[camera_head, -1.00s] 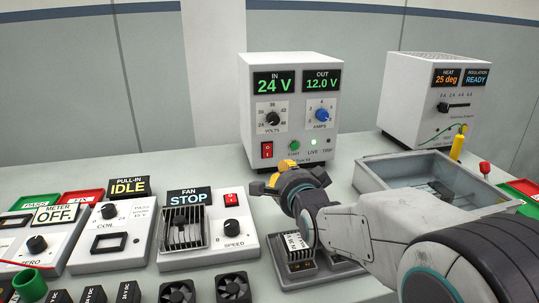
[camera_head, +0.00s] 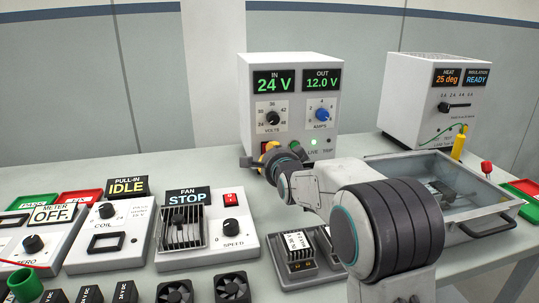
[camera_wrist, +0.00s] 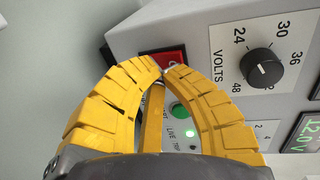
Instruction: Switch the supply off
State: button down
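The supply (camera_head: 329,148) is a white box at the back of the bench. Its displays read IN 24 V (camera_head: 274,82) and OUT 12.0 V (camera_head: 322,80). Its red switch (camera_wrist: 174,57) sits at the lower left of its front and is partly hidden by my fingertips in the wrist view. A green lamp by LIVE (camera_wrist: 190,133) is lit. My gripper (camera_head: 262,150) is in front of the switch. In the wrist view my yellow fingers (camera_wrist: 164,72) meet at their tips, with nothing between them. I cannot tell whether they touch the switch.
The volts knob (camera_wrist: 261,67) and green start button (camera_wrist: 179,111) are close to my fingers. A fan unit (camera_head: 206,235) reading STOP stands front left. A module on a base (camera_head: 299,244) lies below my arm. A grey tray (camera_head: 487,228) and another white instrument (camera_head: 424,100) are right.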

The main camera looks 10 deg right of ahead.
jog(key=shift+w, duration=0.3)
jog(key=shift+w, duration=0.2)
jog(key=shift+w+r, duration=0.15)
jog(key=shift+w, duration=0.15)
jog(key=shift+s, duration=0.1)
